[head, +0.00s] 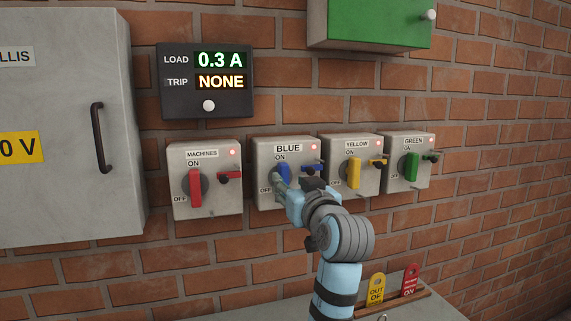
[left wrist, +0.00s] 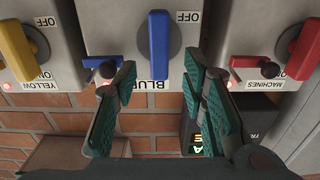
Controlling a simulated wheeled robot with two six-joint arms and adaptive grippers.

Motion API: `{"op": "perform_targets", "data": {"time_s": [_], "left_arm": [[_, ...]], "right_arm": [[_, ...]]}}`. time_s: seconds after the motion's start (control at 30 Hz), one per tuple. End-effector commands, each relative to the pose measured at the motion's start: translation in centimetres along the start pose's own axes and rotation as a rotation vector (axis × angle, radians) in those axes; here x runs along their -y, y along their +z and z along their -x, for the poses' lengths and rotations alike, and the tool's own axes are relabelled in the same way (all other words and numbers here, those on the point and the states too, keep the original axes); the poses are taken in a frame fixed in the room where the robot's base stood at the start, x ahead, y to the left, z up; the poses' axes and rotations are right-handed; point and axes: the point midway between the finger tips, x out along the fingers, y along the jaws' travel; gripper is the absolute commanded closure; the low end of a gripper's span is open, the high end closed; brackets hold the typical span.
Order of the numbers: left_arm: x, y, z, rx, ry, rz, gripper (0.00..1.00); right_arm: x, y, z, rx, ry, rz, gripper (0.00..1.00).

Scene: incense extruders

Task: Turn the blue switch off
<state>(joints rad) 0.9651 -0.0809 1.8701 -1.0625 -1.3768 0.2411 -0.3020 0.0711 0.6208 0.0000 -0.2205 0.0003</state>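The blue switch box (head: 263,150) hangs on the brick wall, second from the left. Its blue handle (left wrist: 158,50) stands upright in line with ON, and a red lamp glows at the box's upper right. In the head view my left gripper (head: 282,181) is in front of this box and hides part of the handle. In the left wrist view, which is upside down, my left gripper (left wrist: 158,82) is open, with one finger to each side of the handle's near end. Gaps show on both sides, so nothing is gripped. My right gripper is not in view.
The machines switch (head: 195,187) is left; the yellow (head: 354,173) and green (head: 411,167) switches are right. A small blue lever (left wrist: 97,66) sits close beside one finger. A display (head: 207,80) above reads 0.3 A, trip NONE. Tags (head: 410,281) stand on the surface below.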

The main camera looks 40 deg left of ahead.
Motion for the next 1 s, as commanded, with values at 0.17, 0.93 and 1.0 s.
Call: {"op": "perform_targets", "data": {"time_s": [0.17,0.93,1.0], "left_arm": [[0.0,0.1,-3.5,-0.001,-0.001,-0.002,0.62],[0.0,0.1,-4.8,0.001,0.001,0.001,1.00],[0.0,0.1,-4.8,0.001,0.001,-0.003,1.00]], "right_arm": [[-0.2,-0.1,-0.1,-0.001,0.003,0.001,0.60],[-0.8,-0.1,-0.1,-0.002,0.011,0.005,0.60],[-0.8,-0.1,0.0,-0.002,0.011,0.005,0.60]]}}
